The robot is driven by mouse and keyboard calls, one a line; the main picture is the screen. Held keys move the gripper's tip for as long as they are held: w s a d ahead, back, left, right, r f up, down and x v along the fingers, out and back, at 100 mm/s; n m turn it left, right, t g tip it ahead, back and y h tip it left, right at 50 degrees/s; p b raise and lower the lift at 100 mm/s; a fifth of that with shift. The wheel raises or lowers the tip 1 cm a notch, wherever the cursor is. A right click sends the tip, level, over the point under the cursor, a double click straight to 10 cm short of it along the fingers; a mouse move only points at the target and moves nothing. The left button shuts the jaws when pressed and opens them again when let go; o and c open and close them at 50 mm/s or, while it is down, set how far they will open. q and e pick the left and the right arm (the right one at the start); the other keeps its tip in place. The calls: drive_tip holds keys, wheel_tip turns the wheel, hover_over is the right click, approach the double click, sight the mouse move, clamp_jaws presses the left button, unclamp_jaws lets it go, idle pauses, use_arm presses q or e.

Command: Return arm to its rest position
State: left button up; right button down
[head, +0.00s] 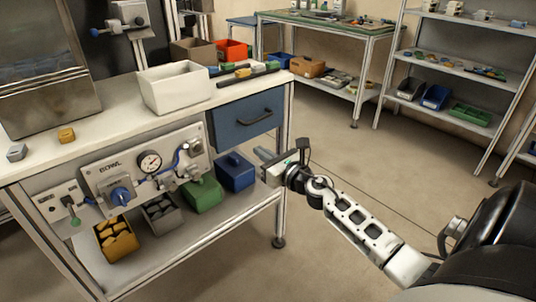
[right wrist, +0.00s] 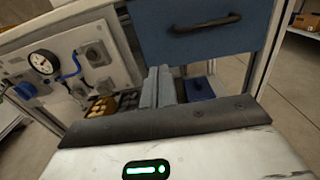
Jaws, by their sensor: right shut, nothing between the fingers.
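My right arm reaches in from the lower right in the head view. Its gripper (head: 264,156) is in front of the bench's right end, below the blue drawer (head: 246,120) with its dark bar handle. In the right wrist view the two grey fingers (right wrist: 158,88) are together with nothing between them. The drawer front (right wrist: 205,30) is ahead of and above the fingertips there, and its handle (right wrist: 207,24) is apart from them. The drawer looks shut. My left gripper is out of view.
The white bench top holds a white bin (head: 175,87). A gauge panel (head: 147,165) is on the bench front. The lower shelf carries a blue box (head: 236,172), a green box (head: 202,194) and other bins. Open floor (head: 340,150) lies right of the bench, before a shelf rack (head: 455,75).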

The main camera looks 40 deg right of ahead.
drive_tip(key=shift+s, duration=0.75)
